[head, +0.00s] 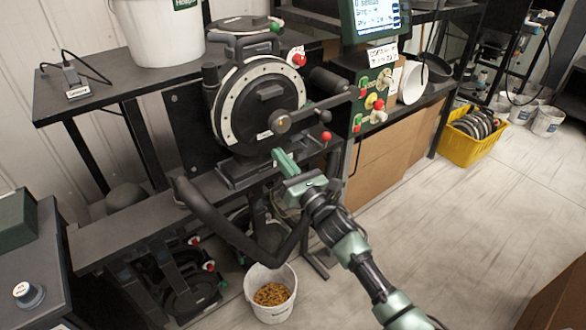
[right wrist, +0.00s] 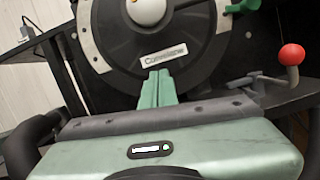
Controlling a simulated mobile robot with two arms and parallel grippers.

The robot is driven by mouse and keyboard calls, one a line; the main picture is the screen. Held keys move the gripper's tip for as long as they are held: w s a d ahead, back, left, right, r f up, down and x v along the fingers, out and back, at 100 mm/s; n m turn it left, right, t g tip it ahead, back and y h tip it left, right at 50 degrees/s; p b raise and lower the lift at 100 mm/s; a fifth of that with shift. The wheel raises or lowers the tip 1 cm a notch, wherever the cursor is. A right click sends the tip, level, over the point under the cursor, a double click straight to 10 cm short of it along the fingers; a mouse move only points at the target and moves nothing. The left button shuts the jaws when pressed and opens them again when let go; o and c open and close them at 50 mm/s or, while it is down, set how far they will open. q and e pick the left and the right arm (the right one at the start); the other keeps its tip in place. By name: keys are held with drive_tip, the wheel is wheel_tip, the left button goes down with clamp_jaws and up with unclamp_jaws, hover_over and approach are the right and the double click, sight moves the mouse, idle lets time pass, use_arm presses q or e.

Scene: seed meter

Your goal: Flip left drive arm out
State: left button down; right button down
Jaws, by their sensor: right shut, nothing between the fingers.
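The seed meter (head: 235,100) is a round dark disc housing with a pale ring, mounted upright on the dark stand. A dark bar with a round end (head: 281,121), which looks like the drive arm, reaches from in front of the meter up to the right. Its far end is near a panel of coloured knobs. My right gripper (head: 280,158) is below the meter's face, apart from the bar. In the right wrist view its green fingers (right wrist: 158,88) are together and empty, just below a white label on the meter. My left gripper is not in view.
A red ball lever (head: 326,137) stands right of the meter and shows in the right wrist view (right wrist: 291,55). A thick black tube (head: 225,228) curves below. A white bucket of seed (head: 286,309) stands on the floor. Open floor lies to the right.

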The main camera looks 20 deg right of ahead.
drive_tip(key=r, duration=0.1)
drive_tip(key=r+p, duration=0.2)
drive_tip(key=r, duration=0.1)
drive_tip(key=shift+w+d, duration=0.1)
drive_tip(key=shift+d, duration=0.2)
